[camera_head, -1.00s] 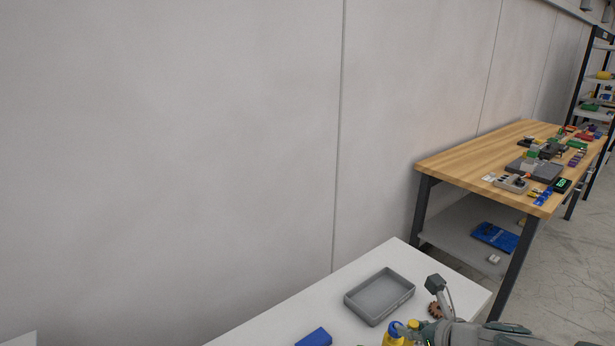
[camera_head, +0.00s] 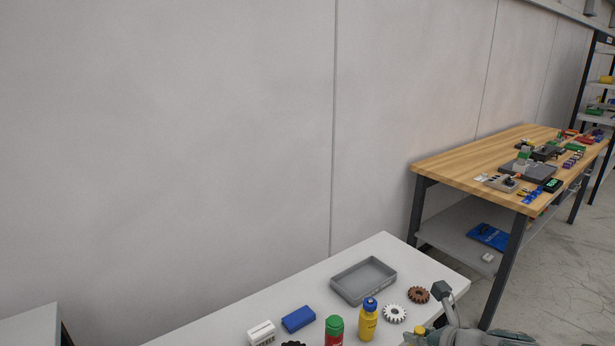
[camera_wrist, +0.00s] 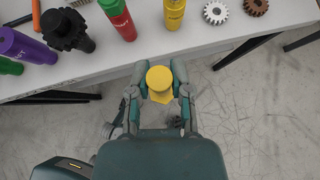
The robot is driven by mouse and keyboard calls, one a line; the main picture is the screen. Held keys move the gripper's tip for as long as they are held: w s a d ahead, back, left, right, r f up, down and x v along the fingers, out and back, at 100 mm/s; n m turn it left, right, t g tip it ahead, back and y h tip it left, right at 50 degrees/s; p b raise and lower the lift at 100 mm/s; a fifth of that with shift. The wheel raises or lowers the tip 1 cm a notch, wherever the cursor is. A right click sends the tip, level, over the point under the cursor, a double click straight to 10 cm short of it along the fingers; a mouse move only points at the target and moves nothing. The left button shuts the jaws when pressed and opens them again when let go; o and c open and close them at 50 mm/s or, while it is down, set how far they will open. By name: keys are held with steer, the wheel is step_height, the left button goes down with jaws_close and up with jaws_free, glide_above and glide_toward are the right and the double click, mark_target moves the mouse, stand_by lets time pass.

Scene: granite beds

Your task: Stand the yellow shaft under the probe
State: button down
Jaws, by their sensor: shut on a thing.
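The yellow shaft (camera_wrist: 160,78) is between my fingers in the wrist view, seen nearly end-on with a round top and a wider, angular part below. My gripper (camera_wrist: 160,88) is shut on it, over the floor just off the front edge of the white table. In the head view a small bit of the yellow shaft (camera_head: 420,330) shows beside my arm at the bottom edge; most of it is hidden. I cannot make out a probe in either view.
A wooden bench (camera_head: 450,168) with assorted parts stands behind right. Open floor lies below my gripper.

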steer(key=w+a+f+m+h, duration=0.1)
steer(key=w+a+f, duration=0.5)
steer(key=w, duration=0.4)
steer(key=shift+w+f+t, duration=0.3)
steer(key=shift+f, duration=0.05)
